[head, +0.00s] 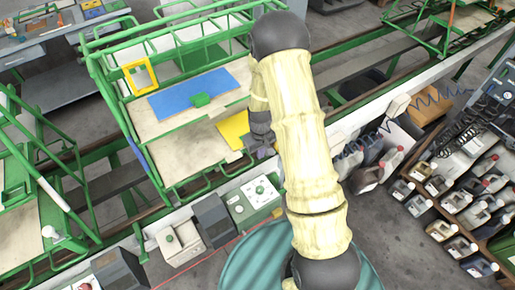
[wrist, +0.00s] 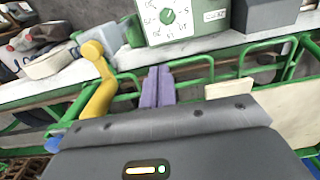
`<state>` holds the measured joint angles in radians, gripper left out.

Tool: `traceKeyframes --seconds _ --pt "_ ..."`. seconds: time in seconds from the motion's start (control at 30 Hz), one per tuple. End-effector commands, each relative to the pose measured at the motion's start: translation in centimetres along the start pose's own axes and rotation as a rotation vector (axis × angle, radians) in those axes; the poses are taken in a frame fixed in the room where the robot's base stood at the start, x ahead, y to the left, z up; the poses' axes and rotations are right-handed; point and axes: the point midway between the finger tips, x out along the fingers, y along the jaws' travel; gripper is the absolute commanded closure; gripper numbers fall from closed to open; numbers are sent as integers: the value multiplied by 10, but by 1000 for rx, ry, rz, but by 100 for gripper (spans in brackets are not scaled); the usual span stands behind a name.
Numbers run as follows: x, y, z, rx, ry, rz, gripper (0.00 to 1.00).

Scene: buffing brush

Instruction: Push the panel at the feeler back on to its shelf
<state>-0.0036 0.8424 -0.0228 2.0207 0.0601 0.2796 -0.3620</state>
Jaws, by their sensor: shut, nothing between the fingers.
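My gripper (head: 262,143) is shut and empty, with purple-grey fingers at the right end of the green rack. The fingers also show in the wrist view (wrist: 158,85), pointing at the rack's green rail. A yellow panel (head: 232,130) lies just left of my gripper, its right part hidden by my arm. A blue panel (head: 200,93) with a green block on it lies further back on the pale shelf (head: 185,158). A curved yellow piece with a rounded head (wrist: 97,80) stands left of the fingers; I cannot tell whether it is the feeler. Contact is unclear.
Beyond the rail, a control box (head: 255,195) with a green knob stands on a pale ledge, with dark boxes (head: 212,218) beside it. Green rack tubes surround the shelf. A yellow frame (head: 140,75) stands at its back left. Bottles (head: 440,190) fill the right.

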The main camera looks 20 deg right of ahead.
Motion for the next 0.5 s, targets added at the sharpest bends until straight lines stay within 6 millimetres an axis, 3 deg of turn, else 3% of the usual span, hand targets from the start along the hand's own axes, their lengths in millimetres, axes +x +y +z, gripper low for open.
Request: traceKeyframes --seconds 0.5 --pt "-73 0 2 0 5 1 100"
